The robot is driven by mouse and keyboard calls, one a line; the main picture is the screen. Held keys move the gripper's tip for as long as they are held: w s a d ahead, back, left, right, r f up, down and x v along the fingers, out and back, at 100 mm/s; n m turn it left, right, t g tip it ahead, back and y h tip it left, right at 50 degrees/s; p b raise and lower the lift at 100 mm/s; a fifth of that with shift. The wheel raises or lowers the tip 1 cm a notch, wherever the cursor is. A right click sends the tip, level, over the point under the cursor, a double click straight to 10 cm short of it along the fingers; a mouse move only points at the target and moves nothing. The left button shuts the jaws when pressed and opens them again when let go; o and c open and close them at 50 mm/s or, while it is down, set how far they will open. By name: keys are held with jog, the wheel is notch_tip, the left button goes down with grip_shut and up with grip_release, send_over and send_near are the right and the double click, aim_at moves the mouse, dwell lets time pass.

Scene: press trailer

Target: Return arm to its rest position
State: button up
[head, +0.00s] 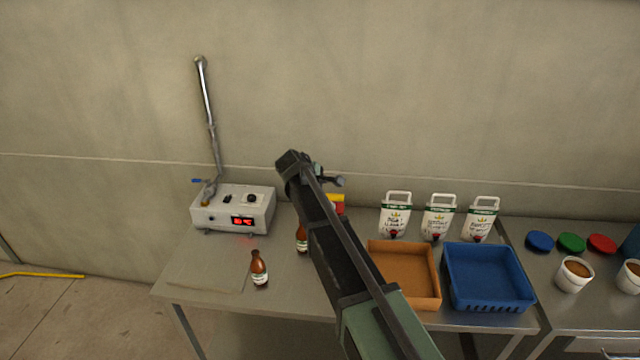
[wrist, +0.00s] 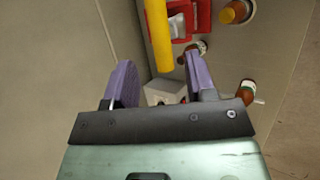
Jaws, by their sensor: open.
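My arm (head: 330,235) reaches up from the bottom right of the head view, its upper end raised above the steel table. My gripper (wrist: 160,72) shows in the wrist view with two purple fingers spread apart and nothing held between them. It hangs over the table, with a pale grey box-like thing seen beyond the gap. In the head view the fingers are not clearly seen; the arm hides much of that area.
A grey machine (head: 232,210) with a red display and tall pipe stands at left. Brown bottles (head: 259,270) stand near it. An orange tray (head: 428,268), a blue crate (head: 488,278) and white jugs (head: 438,217) are right of my arm. Air above the table is clear.

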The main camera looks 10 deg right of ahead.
jog(key=s+d+f+m+g+y+b, duration=0.1)
jog(key=s+f+m+y+b, duration=0.1)
jog(key=s+f+m+b, duration=0.2)
jog(key=s+d+f+m+g+y+b, duration=0.2)
jog(key=s+f+m+b, duration=0.3)
jog(key=s+f+b, duration=0.5)
jog(key=s+d+f+m+g+y+b, duration=0.1)
jog(key=s+f+m+b, duration=0.3)
jog(key=s, duration=1.6)
notch_tip(320, 180, down, 7)
jog(key=y+b, duration=0.1)
jog(key=b, duration=0.2)
jog(key=shift+s+d+m+g, duration=0.2)
jog(key=shift+m+g, duration=0.1)
jog(key=shift+g, duration=0.1)
